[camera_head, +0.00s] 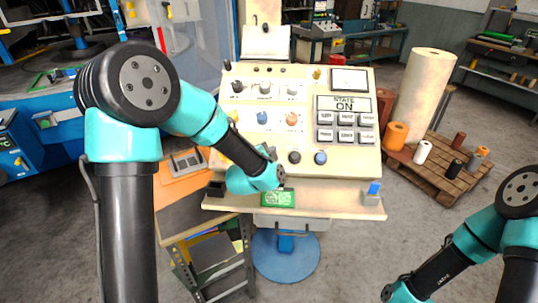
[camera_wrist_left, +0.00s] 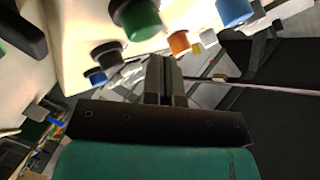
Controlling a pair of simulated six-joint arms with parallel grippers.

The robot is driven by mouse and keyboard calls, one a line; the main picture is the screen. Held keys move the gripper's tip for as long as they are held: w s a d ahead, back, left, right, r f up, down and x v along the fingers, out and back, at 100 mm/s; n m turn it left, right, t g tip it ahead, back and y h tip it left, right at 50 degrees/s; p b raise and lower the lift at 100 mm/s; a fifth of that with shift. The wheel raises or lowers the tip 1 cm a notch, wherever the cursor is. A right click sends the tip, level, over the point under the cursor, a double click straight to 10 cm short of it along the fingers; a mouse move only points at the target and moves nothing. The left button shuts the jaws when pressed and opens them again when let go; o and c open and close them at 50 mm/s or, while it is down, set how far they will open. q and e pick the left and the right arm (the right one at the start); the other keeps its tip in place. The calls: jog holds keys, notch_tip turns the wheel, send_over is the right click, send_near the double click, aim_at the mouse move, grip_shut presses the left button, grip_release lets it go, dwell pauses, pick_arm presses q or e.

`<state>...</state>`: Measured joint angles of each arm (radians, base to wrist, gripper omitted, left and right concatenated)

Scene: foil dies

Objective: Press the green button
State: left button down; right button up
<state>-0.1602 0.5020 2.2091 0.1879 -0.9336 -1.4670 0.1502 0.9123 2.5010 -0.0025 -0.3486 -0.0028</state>
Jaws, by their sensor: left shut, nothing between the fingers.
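The green button (camera_wrist_left: 140,20) shows at the top of the left wrist view, a round green cap in a dark collar on the cream panel. In the head view I cannot see it; my left arm covers that part of the panel. My left gripper (camera_wrist_left: 165,62) is shut and empty, its fingers below and a little right of the button in the wrist view. A gap shows between the fingertips and the button. In the head view my left wrist is in front of the lower panel and hides the fingers. My right gripper is outside the frame.
The panel (camera_head: 345,163) also has a black button (camera_head: 295,157), a blue button (camera_head: 320,157), a blue knob (camera_head: 262,117), an orange knob (camera_head: 292,119) and grey keys (camera_head: 345,136). Its screen (camera_head: 345,103) reads "STATE ON". A pallet (camera_head: 440,170) with rolls stands right.

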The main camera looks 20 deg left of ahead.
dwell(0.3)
pick_arm(q)
jog(key=s+r, duration=0.2)
jog(key=r, duration=0.2)
jog(key=shift+s+d, duration=0.3)
jog(key=shift+s, duration=0.1)
dwell(0.7)
